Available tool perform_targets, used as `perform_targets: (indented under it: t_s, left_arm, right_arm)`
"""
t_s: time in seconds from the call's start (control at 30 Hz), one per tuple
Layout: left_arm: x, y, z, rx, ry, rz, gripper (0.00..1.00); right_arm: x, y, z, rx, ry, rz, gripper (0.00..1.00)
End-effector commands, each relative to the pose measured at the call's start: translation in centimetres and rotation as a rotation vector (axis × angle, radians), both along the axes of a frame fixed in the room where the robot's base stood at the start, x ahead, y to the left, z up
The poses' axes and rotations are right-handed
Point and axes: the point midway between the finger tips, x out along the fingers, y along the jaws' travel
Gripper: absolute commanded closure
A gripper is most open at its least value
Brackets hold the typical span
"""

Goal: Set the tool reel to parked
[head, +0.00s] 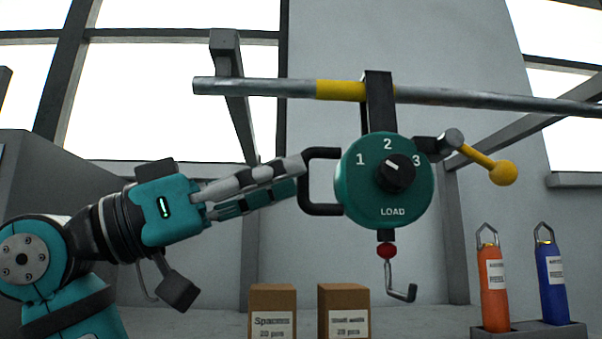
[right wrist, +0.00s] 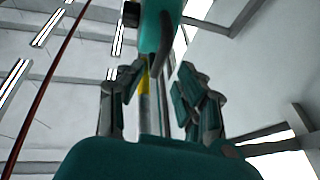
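The tool reel (head: 350,190) is a teal disc hanging by a black strap from a rail. A hook (head: 402,293) hangs below a red bead. My right gripper (head: 297,176) is at the handle's left bar. In the right wrist view its fingers are apart, with the handle (right wrist: 164,85) showing between them; contact is unclear. My left gripper is out of view.
The grey rail (head: 260,87) crosses overhead, with a yellow band (head: 340,90) just left of the strap. Two cardboard boxes (head: 272,300) stand below. Orange (head: 493,285) and blue (head: 552,285) tools stand in a grey holder at the lower right.

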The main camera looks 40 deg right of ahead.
Motion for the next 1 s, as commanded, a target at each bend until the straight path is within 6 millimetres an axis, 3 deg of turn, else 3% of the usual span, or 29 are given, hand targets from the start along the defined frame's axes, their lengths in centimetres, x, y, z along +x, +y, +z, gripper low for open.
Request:
perform_targets:
  t_s: [0.17,0.57,0.83,1.0]
  left_arm:
    - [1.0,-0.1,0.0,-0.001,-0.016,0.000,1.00]
    - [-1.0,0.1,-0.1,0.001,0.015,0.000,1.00]
    - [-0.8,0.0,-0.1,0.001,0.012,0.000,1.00]
    - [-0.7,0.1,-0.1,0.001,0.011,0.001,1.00]
  right_arm:
    - [-0.8,-2.0,0.9,0.001,-0.002,-0.001,0.65]
    - [-1.0,-2.7,1.2,0.000,0.000,0.001,0.65]
    - [-1.0,-2.7,1.2,0.000,0.001,0.001,0.99]
    - [-0.9,-2.7,1.2,0.001,0.002,0.001,1.00]
